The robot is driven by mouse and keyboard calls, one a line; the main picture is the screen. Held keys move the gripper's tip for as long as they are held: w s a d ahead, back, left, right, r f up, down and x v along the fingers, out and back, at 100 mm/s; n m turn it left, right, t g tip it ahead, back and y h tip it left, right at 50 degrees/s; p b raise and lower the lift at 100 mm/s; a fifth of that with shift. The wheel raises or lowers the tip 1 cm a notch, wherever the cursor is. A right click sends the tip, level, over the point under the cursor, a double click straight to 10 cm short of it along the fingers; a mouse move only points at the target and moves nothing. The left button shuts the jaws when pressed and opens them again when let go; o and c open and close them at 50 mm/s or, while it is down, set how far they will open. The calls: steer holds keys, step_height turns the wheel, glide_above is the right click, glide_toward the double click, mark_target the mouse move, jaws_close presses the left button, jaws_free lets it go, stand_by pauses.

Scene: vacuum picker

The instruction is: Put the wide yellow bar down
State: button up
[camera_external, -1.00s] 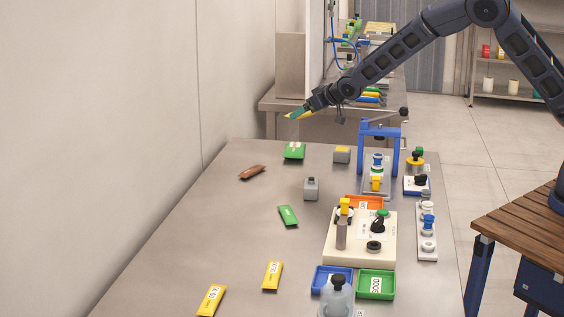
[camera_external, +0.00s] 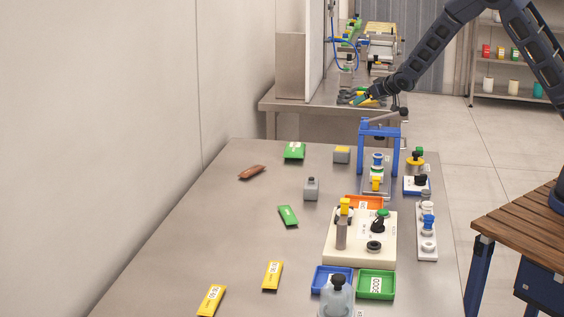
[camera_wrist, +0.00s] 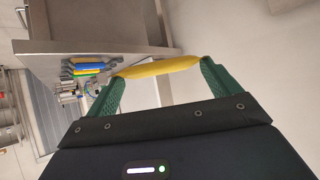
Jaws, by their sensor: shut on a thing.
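The wide yellow bar (camera_wrist: 158,67) is held between the green fingers of my gripper (camera_wrist: 160,76) in the wrist view, gripped at its two ends. In the external view my gripper (camera_external: 362,100) is at the far end, beyond the near table and in front of the back bench, with the yellow bar (camera_external: 358,96) small at its tip. Whether the bar touches anything there cannot be told.
Near table (camera_external: 215,215) holds two yellow packets (camera_external: 272,275), green packets (camera_external: 288,215), a brown bar (camera_external: 252,172) and a blue frame (camera_external: 379,131). Back bench (camera_external: 305,104) carries other items; blue, yellow and green bars (camera_wrist: 88,69) lie stacked on it in the wrist view.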

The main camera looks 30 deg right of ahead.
steer(key=a+r+n+g+y, duration=0.1)
steer(key=a+r+n+y, duration=0.15)
steer(key=a, duration=0.95)
steer(key=a+r+n+g+y, duration=0.2)
steer(key=a+n+y, duration=0.15)
steer(key=a, duration=0.85)
steer(key=a+r+n+g+y, duration=0.1)
steer(key=a+r+n+y, duration=0.2)
steer(key=a, duration=0.9)
steer(key=s+a+n+g, duration=0.3)
steer(key=s+a, duration=0.4)
steer(key=a, duration=0.3)
steer(key=s+a+n+g+y, duration=0.1)
steer(key=s+a+n+g, duration=0.2)
steer(key=s+a, duration=0.45)
steer(key=s+a+n+g, duration=0.25)
steer(key=s+a, duration=0.25)
steer(key=a, duration=0.6)
steer(key=shift+n, duration=0.45)
steer(key=f, duration=1.5)
steer(key=shift+s+a, duration=0.2)
steer(key=shift+f, duration=2.4)
steer(key=shift+f, duration=0.15)
